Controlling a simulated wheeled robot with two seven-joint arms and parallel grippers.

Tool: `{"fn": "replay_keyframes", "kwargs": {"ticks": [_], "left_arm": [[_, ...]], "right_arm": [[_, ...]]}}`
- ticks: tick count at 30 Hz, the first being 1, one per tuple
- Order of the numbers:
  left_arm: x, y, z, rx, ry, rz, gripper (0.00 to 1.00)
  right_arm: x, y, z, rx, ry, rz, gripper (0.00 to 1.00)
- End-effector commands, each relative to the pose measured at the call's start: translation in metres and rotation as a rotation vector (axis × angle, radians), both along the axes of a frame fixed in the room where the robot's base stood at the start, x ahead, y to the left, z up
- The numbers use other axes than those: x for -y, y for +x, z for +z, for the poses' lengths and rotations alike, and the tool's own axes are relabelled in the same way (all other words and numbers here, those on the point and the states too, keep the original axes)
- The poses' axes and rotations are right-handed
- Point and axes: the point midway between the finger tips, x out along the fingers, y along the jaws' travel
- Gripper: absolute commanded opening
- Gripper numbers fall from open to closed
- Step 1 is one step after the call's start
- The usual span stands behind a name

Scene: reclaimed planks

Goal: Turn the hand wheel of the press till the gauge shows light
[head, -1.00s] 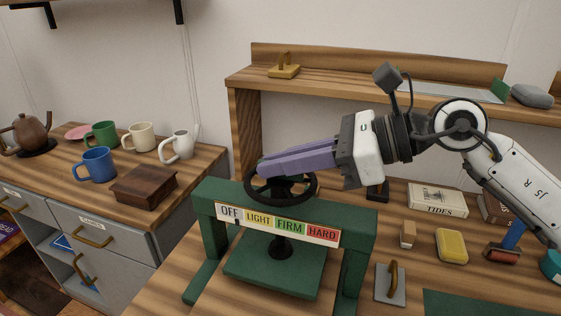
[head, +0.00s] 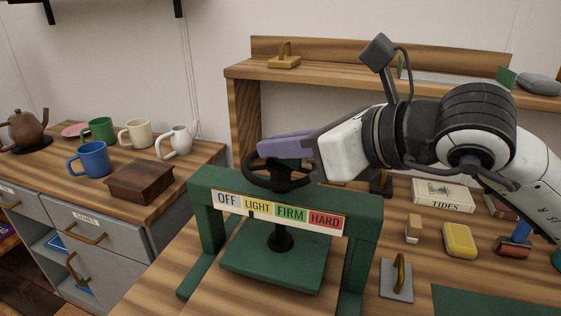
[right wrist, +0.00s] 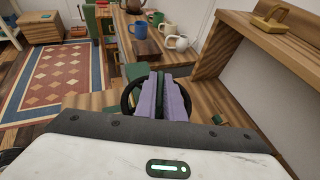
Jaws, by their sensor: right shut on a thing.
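The green press (head: 360,212) stands on the bench with a black hand wheel (head: 274,182) on top. Its gauge strip (head: 280,213) reads OFF, LIGHT, FIRM, HARD from left to right. I cannot make out clearly which word is marked. My right gripper (head: 268,150), with purple fingers, is shut on the hand wheel at its far side, reaching in from the right. In the right wrist view the fingers (right wrist: 162,98) lie across the black wheel (right wrist: 128,98), which they partly hide. My left gripper is not in view.
A wooden box (head: 140,181), a blue mug (head: 90,159) and other mugs stand on the left counter. A book (head: 443,195), a yellow block (head: 459,240) and a handled plate (head: 397,280) lie right of the press. A shelf (head: 245,105) rises behind it.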

Motion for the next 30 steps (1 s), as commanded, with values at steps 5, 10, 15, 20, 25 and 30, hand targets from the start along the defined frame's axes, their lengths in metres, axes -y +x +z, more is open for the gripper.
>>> {"fn": "replay_keyframes", "kwargs": {"ticks": [5,10,15,20,25,30], "left_arm": [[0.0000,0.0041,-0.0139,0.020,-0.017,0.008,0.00],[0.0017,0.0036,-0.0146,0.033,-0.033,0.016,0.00],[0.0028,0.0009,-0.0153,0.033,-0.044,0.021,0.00],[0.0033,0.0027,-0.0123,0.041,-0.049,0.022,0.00],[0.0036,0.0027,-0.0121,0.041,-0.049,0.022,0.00],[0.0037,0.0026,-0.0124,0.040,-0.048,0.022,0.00]], "right_arm": [[-0.0016,-0.0014,-0.0055,0.001,-0.001,-0.106,0.00],[-0.0014,-0.0010,-0.0038,-0.001,0.000,-0.179,0.00],[-0.0007,-0.0006,-0.0030,-0.005,-0.001,-0.216,0.00],[-0.0003,-0.0005,-0.0022,-0.006,-0.003,-0.227,0.00],[-0.0002,-0.0005,-0.0024,-0.008,-0.004,-0.228,0.00],[-0.0003,-0.0004,-0.0027,-0.008,-0.005,-0.227,0.17]]}}
